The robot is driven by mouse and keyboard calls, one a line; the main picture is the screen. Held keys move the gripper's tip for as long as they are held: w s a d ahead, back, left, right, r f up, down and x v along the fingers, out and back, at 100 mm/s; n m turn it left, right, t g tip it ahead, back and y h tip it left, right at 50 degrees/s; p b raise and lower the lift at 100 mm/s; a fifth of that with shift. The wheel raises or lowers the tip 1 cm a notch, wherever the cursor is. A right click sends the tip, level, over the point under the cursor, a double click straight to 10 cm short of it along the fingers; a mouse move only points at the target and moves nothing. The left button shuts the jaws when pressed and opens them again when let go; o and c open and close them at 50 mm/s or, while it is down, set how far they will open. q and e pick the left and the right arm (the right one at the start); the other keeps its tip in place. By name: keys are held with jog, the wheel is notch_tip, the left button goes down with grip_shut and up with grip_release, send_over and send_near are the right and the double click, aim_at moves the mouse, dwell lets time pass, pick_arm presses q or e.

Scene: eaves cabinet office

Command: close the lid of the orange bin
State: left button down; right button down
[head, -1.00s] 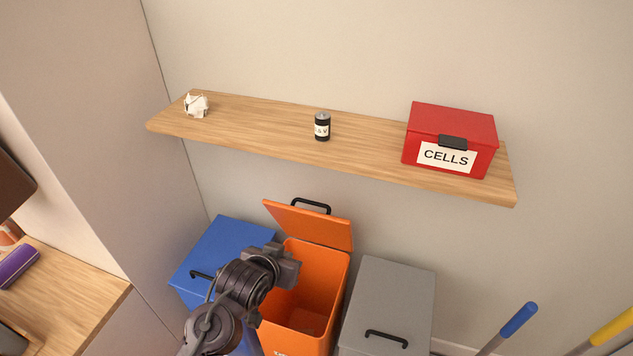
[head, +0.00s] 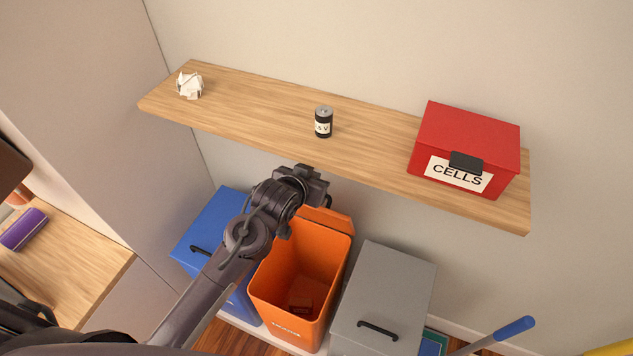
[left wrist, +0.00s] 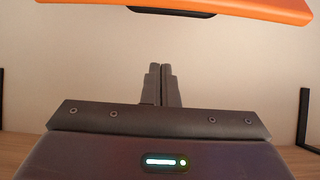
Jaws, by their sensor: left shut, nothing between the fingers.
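The orange bin (head: 275,290) stands open on the floor between two other bins. Its orange lid (head: 330,218) is raised at the back, and my left gripper hides much of it. In the left wrist view the lid (left wrist: 250,8) crosses the top, with part of a black handle (left wrist: 175,11) at its lower edge. My left gripper (head: 314,182) is above the back of the bin, in front of the shelf. Its fingers (left wrist: 161,85) are shut and empty, and show apart from the lid in the wrist view. My right gripper is not in view.
A blue bin (head: 212,228) and a grey bin (head: 390,290), both lidded shut, flank the orange one. A small reddish thing (head: 300,304) lies inside the orange bin.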

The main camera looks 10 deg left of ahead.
pick_arm(q)
jog(key=w+f+p, duration=0.1)
jog(key=f+p, duration=0.1)
jog(key=f, duration=0.1)
jog(key=w+f+p, duration=0.1)
jog(key=f, duration=0.1)
jog(key=shift+w+d+f+p, duration=0.2)
jog(key=shift+w+d+p, duration=0.05)
jog(key=shift+w+p, duration=0.1)
jog(key=shift+s+a+f, duration=0.1)
jog(key=shift+s+f, duration=0.15)
jog(key=shift+s, duration=0.15)
jog(key=shift+f, duration=0.15)
jog(key=shift+w, duration=0.1)
jog(key=shift+f, duration=0.1)
